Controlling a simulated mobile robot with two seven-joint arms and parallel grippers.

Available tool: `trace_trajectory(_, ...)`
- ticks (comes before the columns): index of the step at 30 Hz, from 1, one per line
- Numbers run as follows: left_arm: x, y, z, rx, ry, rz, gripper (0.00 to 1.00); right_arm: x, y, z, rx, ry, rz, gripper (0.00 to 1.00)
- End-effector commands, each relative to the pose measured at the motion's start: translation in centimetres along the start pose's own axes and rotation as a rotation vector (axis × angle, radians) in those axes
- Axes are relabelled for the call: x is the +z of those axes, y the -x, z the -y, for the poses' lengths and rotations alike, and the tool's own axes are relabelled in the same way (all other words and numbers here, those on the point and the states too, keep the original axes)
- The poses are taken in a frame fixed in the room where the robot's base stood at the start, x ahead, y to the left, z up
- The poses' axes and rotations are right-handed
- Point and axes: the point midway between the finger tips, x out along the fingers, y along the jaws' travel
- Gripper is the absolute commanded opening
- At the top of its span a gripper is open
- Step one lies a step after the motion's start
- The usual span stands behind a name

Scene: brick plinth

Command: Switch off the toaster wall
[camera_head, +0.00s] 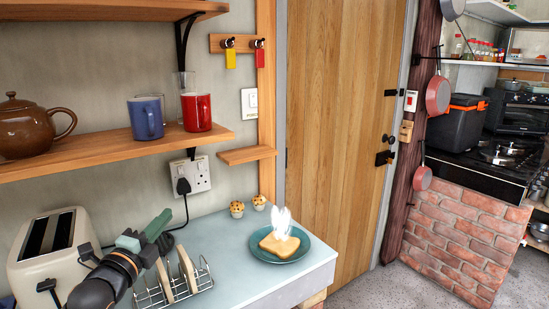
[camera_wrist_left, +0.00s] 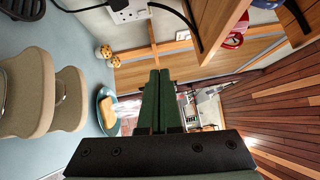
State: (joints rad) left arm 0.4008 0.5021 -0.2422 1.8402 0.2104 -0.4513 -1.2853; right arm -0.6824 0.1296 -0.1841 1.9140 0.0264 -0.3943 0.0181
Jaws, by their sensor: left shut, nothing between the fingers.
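The white double wall socket (camera_head: 190,176) is on the wall below the wooden shelf, with a black plug in its left side. Its cord runs down to the counter. It also shows at the top of the left wrist view (camera_wrist_left: 128,11). The cream toaster (camera_head: 48,248) stands at the left of the counter. My left gripper (camera_head: 158,226) has green fingers, shut and empty, below the socket and apart from it. The shut fingers also show in the left wrist view (camera_wrist_left: 157,86). The socket's switch positions are too small to tell. My right gripper is not in view.
A wire toast rack (camera_head: 205,277) stands beside my left arm. A teal plate (camera_head: 280,250) with steaming toast and two muffins (camera_head: 247,206) are on the counter (camera_head: 225,235). The wooden shelf (camera_head: 115,150) with mugs and a teapot overhangs the socket.

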Motion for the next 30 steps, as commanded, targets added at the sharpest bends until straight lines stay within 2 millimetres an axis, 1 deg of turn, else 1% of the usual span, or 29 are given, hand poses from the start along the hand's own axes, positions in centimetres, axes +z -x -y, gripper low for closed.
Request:
trace_trajectory(1,-0.9,0.8,-2.1,0.055,0.062,-0.001,0.0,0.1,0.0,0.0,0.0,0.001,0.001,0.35)
trace_trajectory(3,-2.1,2.3,-5.0,0.14,0.167,0.011,0.0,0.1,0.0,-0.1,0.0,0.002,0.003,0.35)
trace_trajectory(5,-3.0,3.8,-7.3,0.211,0.257,0.028,0.0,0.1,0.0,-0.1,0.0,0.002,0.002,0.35)
trace_trajectory(6,-3.7,4.8,-8.8,0.261,0.319,0.044,0.0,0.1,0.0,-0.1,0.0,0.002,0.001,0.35)
trace_trajectory(8,-4.7,6.7,-11.2,0.338,0.412,0.073,0.0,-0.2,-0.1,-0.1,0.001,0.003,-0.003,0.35)
trace_trajectory(9,-5.4,8.1,-12.8,0.393,0.481,0.098,0.0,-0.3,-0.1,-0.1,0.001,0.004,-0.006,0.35)
trace_trajectory(11,-6.4,10.6,-15.2,0.48,0.589,0.148,0.0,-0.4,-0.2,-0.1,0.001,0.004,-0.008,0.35)
trace_trajectory(12,-7.1,12.5,-16.7,0.539,0.664,0.19,0.0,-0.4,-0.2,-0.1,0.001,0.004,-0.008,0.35)
trace_trajectory(14,-8.1,15.7,-18.9,0.631,0.781,0.267,0.0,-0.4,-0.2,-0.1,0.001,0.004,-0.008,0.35)
trace_trajectory(15,-8.7,17.8,-20.1,0.688,0.854,0.324,0.0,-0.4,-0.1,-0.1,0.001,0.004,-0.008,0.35)
trace_trajectory(17,-9.5,20.9,-21.7,0.764,0.954,0.413,0.0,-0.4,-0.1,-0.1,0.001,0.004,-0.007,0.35)
trace_trajectory(18,-9.9,22.9,-22.4,0.806,1.012,0.472,0.0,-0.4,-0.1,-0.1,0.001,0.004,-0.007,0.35)
trace_trajectory(20,-10.5,25.5,-23.4,0.861,1.086,0.558,0.0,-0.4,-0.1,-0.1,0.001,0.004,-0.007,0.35)
trace_trajectory(21,-10.8,27.2,-23.8,0.893,1.129,0.612,0.0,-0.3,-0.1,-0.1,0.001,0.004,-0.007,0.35)
trace_trajectory(24,-11.5,31.0,-24.6,0.958,1.219,0.746,0.0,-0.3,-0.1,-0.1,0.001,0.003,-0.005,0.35)
trace_trajectory(29,-12.4,36.4,-25.1,1.034,1.334,0.956,0.0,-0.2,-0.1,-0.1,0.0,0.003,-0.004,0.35)
trace_trajectory(30,-12.6,37.8,-25.1,1.05,1.357,1.011,0.0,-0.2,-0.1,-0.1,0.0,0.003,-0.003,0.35)
